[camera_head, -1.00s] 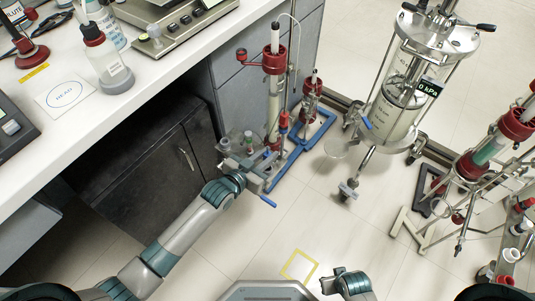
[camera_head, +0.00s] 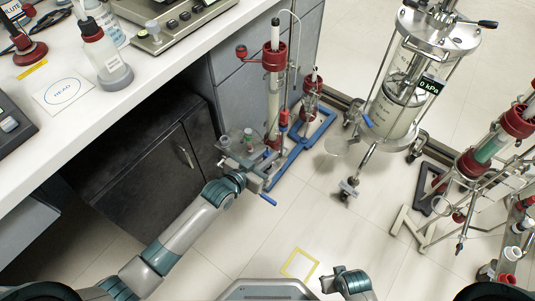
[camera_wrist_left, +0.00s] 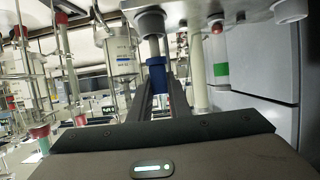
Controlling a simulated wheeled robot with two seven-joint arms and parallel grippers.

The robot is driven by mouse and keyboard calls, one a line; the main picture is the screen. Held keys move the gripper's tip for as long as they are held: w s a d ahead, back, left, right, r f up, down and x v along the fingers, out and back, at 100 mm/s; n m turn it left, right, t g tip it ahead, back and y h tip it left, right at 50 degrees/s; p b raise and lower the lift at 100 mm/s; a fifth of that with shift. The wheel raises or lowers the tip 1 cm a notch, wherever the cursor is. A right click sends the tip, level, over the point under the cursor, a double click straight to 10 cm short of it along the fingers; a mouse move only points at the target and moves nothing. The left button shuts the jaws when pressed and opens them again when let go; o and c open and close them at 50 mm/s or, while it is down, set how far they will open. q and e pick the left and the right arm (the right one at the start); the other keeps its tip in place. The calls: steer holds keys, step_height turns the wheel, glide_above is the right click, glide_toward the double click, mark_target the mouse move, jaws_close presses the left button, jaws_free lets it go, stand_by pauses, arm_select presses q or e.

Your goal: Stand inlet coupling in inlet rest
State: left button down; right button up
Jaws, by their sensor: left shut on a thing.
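My left gripper (camera_head: 258,178) is low beside the column stand with the blue base frame (camera_head: 285,162). In the left wrist view its two dark fingers (camera_wrist_left: 157,100) are shut on a blue collared piece (camera_wrist_left: 156,75), which I take to be the inlet coupling. The piece is upright, with a grey stem (camera_wrist_left: 151,24) rising from it to a pale fitting above. I cannot tell which part is the inlet rest. A gripper-like end of my right arm (camera_head: 347,283) shows at the bottom, its fingers unclear.
A tall glass column with red clamps (camera_head: 274,60) stands close behind my left gripper. The bench cabinet (camera_head: 150,160) is to its left.

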arm_select(q)
steer(key=shift+f+b, duration=0.55)
steer(key=shift+f, duration=0.45)
arm_select(e)
steer(key=shift+f, duration=0.55)
arm_select(q)
steer(key=c, duration=1.6)
jaws_free()
steer(key=shift+o, duration=0.2)
